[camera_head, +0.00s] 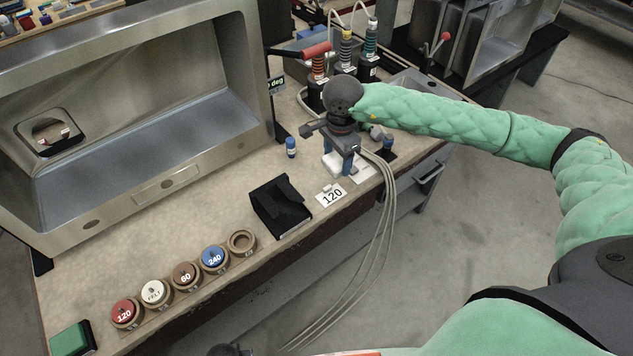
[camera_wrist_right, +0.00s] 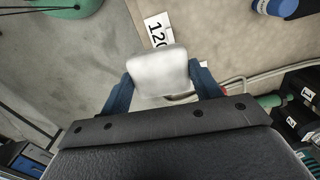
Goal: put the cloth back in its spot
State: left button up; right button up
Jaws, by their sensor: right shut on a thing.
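My right gripper (camera_head: 347,168) is over the bench near its front edge, pointing down. Its blue-grey fingers are shut on the white folded cloth (camera_head: 334,165). In the right wrist view the cloth (camera_wrist_right: 158,72) is a rounded white pad between the two fingers. Beyond it lies a white card marked 120 (camera_head: 331,195), which also shows in the wrist view (camera_wrist_right: 157,30). A second white card (camera_head: 362,172) lies partly hidden beside the gripper. I cannot tell whether the cloth touches the bench. My left gripper is not clearly in view.
A black holder (camera_head: 281,208) stands left of the 120 card. Round labelled discs (camera_head: 185,276) sit in a wooden row at front left. Cables (camera_head: 382,205) hang over the front edge.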

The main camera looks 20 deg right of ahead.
pick_arm(q)
notch_tip(320, 180, up, 12)
jog(key=d+b, duration=0.1)
jog(key=b, duration=0.2)
pick_arm(e)
jog(key=d+f+m, duration=0.2)
jog(key=d+m, duration=0.2)
jog(key=m, duration=1.3)
jog(key=w+a+f+p, duration=0.2)
jog(key=w+a+f, duration=0.1)
jog(key=w+a+f+p, duration=0.2)
jog(key=w+a+f, duration=0.1)
jog(key=w+a, duration=0.1)
jog(key=shift+w+a+f+p, duration=0.25)
jog(key=shift+f+p, duration=0.05)
jog(key=shift+p, duration=0.05)
jog(key=shift+f+p, duration=0.95)
jog(key=shift+f, duration=1.15)
pick_arm(q)
jog(key=s+a+f, duration=0.1)
jog(key=s+f, duration=0.1)
jog(key=f, duration=0.8)
jog(key=s+a+f, duration=0.1)
jog(key=a+f, duration=0.1)
jog(key=f, duration=0.9)
jog(key=shift+s+a+f, duration=0.25)
jog(key=shift+s+a, duration=0.05)
jog(key=shift+s, duration=0.05)
